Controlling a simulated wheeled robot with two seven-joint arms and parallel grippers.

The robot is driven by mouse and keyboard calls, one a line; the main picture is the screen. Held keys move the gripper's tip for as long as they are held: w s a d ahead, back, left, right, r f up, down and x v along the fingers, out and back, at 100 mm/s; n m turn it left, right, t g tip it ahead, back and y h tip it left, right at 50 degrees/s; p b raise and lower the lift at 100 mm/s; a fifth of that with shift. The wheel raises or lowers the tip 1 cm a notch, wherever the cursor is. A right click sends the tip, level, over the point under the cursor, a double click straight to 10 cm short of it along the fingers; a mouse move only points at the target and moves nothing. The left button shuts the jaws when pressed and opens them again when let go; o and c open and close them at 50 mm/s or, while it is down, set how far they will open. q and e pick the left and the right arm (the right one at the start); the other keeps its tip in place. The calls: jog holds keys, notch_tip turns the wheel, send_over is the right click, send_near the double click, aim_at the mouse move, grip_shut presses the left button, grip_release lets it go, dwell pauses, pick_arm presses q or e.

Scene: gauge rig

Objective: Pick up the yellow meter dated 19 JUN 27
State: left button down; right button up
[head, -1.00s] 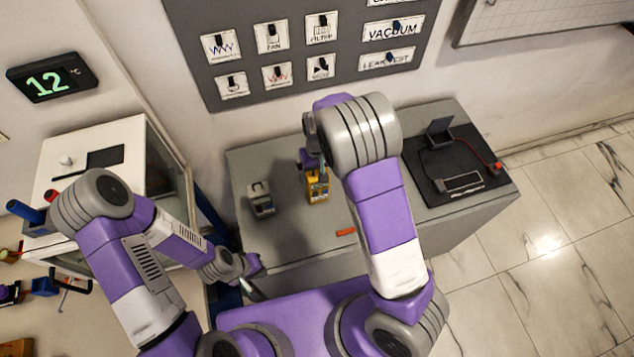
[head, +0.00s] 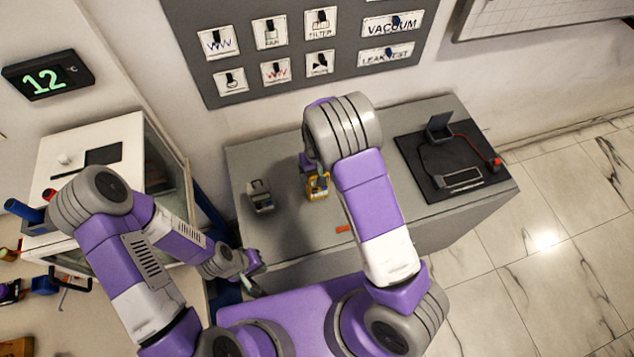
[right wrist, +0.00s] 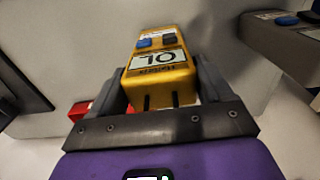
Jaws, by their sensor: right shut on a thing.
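The yellow meter (head: 318,187) is at the middle of the grey bench, partly hidden by my right arm. In the right wrist view the yellow meter (right wrist: 160,68) sits between the jaws, its display upside down. My right gripper (right wrist: 160,95) is shut on it. Whether the meter touches the bench is unclear, and no date can be read. A grey meter (head: 260,196) stands to its left. My left gripper (head: 252,275) hangs by the bench's front left corner, away from the meters; its jaw opening is unclear.
A small orange-red piece (head: 343,229) lies near the bench's (head: 290,235) front edge. A black mat (head: 425,180) with a stand and cabled device covers the right side. A white glass-fronted cabinet (head: 95,135) is at the left. The bench's front left is clear.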

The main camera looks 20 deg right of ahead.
jog(key=c, duration=0.5)
jog(key=shift+r, duration=0.15)
